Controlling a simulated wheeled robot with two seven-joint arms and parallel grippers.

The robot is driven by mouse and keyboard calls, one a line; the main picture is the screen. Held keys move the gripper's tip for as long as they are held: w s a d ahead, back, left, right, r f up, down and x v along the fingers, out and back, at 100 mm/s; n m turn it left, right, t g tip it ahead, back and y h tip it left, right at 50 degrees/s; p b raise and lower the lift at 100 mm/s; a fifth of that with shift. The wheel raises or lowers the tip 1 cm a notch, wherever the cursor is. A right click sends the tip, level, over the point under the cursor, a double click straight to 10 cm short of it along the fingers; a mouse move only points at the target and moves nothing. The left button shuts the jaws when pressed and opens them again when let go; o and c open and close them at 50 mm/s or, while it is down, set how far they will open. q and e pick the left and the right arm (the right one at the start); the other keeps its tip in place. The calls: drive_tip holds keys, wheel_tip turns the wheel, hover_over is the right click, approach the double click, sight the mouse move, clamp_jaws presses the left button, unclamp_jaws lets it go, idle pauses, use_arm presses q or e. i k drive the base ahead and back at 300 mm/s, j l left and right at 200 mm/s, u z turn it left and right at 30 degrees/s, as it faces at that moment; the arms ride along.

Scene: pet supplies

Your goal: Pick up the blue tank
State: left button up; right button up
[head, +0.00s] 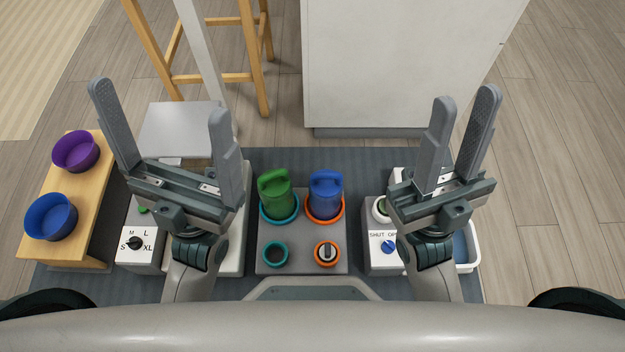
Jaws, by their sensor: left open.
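The blue tank (326,196) stands upright in an orange ring (325,217) on a grey block (299,240) in the middle of the head view. It has a handle-like top. My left gripper (158,105) is open and empty, its fingers wide apart, to the left of the tank. My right gripper (466,98) is to the right of the tank, its fingers apart by a smaller gap with nothing seen between them. Neither gripper touches the tank.
A green tank (275,194) stands close left of the blue one in a teal ring. Purple (76,151) and blue (51,217) bowls sit on a wooden stand at left. Dial boxes (142,246) (383,258) flank the grey block, partly under my arms. A white cabinet (400,70) stands behind.

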sight(326, 186)
drive_tip(key=k+l, duration=0.1)
drive_tip(key=l, duration=0.3)
drive_tip(key=k+l+u, duration=0.1)
drive_tip(key=l, duration=0.35)
drive_tip(key=k+l, duration=0.15)
drive_tip(key=l, duration=0.25)
drive_tip(key=k+l+u, duration=0.1)
drive_tip(key=l, duration=0.3)
drive_tip(key=k+l, duration=0.15)
drive_tip(key=l, duration=0.3)
drive_tip(key=i, duration=0.5)
drive_tip(key=j+u, duration=0.05)
